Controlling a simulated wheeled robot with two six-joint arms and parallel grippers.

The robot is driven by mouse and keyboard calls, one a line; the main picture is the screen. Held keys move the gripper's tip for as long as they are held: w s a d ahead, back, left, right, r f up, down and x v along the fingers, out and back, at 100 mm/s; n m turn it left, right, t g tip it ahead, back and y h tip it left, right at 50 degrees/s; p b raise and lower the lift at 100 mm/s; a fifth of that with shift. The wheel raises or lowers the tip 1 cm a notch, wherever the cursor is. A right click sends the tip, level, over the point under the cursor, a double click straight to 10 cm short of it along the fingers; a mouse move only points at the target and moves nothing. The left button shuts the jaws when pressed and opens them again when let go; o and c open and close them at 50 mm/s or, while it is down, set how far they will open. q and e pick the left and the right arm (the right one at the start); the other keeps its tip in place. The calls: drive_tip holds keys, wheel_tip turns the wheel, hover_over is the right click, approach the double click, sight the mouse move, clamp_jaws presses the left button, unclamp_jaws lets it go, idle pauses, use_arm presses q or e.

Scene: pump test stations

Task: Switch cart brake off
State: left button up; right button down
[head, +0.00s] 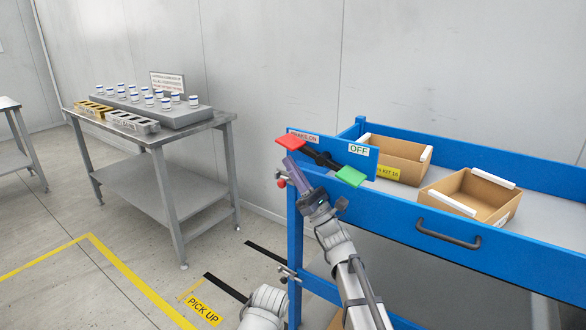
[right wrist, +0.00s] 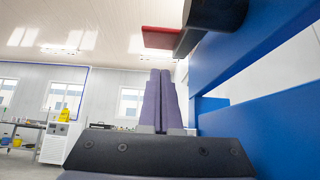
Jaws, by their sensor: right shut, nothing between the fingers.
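The cart brake is a rocker on a blue plate (head: 366,164) at the cart's near left corner, with a label reading about "BRAKE ON" at left and "OFF" at right. Its red pedal (head: 289,144) is at the left end, its green pedal (head: 350,176) at the right end. The black bar (head: 322,158) between them slopes down toward green. My right gripper (head: 289,162) is shut and empty, with its purple fingertips just below the red pedal; contact cannot be told. In the right wrist view the red pedal (right wrist: 160,37) is above the fingertips (right wrist: 160,72). My left gripper is not in view.
The blue cart (head: 440,205) carries two cardboard boxes (head: 398,172), (head: 497,205) and a dark handle (head: 448,233). A grey table (head: 195,125) with racked vials stands at left. A yellow-lined floor area marked "PICK UP" (head: 203,308) is clear.

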drive_tip(key=w+a+f+b+v, duration=0.1)
drive_tip(key=b+v, duration=0.7)
drive_tip(key=v, duration=0.2)
drive_tip(key=w+a+f+b+v, duration=0.1)
drive_tip(key=b+v, duration=0.8)
drive_tip(key=v, duration=0.1)
drive_tip(key=shift+a+f, duration=0.3)
drive_tip(key=shift+f, duration=0.25)
drive_tip(key=shift+s, duration=0.1)
